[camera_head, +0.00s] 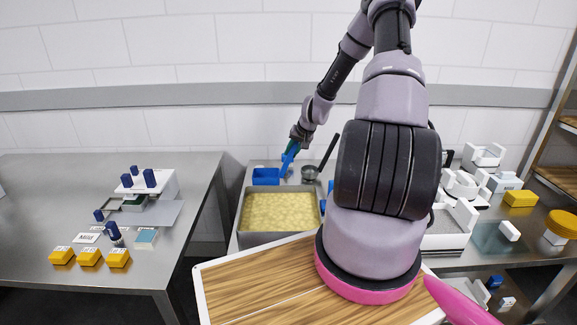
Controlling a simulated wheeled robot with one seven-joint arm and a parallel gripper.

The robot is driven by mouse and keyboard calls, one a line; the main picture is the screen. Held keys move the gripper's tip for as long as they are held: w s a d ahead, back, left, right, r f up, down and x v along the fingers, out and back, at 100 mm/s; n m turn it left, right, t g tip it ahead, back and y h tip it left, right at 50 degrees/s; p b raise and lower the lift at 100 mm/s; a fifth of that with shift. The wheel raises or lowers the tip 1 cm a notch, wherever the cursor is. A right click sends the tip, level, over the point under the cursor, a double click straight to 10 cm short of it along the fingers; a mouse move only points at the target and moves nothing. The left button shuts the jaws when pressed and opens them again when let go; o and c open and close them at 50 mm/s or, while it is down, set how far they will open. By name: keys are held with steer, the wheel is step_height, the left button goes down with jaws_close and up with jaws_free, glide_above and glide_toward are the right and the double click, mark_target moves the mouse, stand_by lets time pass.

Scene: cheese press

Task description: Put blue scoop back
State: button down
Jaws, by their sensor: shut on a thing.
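My gripper (297,143) is at the end of my arm, above the back edge of the metal vat. It is shut on the blue scoop (288,161), which hangs down from it, tilted to the lower left. The fingertips are too small to see clearly. A blue open box (265,176) stands just left of the scoop, behind the vat. I cannot tell whether the scoop's lower end touches anything.
The vat (239,219) holds pale yellow curd. A metal ladle (311,174) stands right of the scoop. A steel table (190,235) at left carries yellow blocks and a white press. White moulds (484,155) stand on the right bench. My arm hides part of the middle.

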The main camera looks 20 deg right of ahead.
steer(key=shift+f, duration=2.15)
steer(key=c, duration=0.7)
jaws_free()
steer(key=shift+f, duration=0.15)
